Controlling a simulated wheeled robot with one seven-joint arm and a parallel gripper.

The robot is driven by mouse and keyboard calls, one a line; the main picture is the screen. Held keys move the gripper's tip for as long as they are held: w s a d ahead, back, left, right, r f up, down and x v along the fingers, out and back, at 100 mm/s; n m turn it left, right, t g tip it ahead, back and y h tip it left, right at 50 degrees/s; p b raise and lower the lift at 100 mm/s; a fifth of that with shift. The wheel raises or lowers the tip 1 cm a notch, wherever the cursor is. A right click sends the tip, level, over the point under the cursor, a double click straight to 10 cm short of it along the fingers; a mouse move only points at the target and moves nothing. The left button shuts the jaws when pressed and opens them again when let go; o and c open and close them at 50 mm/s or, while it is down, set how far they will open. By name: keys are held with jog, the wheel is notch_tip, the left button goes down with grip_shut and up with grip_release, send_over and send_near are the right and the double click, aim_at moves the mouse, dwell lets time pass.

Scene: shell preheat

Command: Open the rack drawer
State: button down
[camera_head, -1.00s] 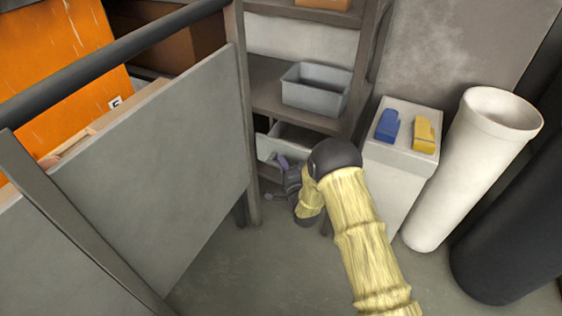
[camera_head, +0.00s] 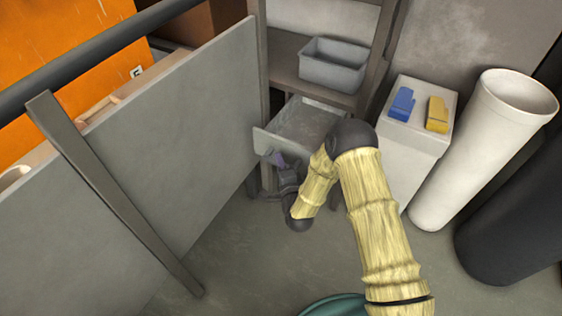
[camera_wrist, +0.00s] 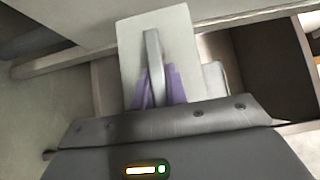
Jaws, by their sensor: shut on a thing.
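The rack drawer (camera_head: 308,124) is a grey drawer low in the rack, under the shelf with the grey bin. It stands well out from the rack, and its inside looks empty in the head view. Its pale front also fills the upper middle of the wrist view (camera_wrist: 184,32), with a grey bar handle (camera_wrist: 154,55) on it. My gripper (camera_wrist: 157,84) has purple fingers and is shut on the handle. In the head view my gripper (camera_head: 276,160) is at the drawer front, partly hidden by my wrist.
A grey bin (camera_head: 333,66) sits on the rack shelf above. A white cabinet (camera_head: 410,150) with a blue object (camera_head: 402,104) and a yellow object (camera_head: 437,114) stands right of my arm. A grey panel (camera_head: 180,140) stands left. Floor in front is clear.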

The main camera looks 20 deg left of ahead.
jog(key=c, duration=1.4)
grip_release()
jog(key=shift+d, duration=0.15)
jog(key=shift+s, duration=0.1)
jog(key=b+v, duration=0.1)
jog(key=v, duration=1.6)
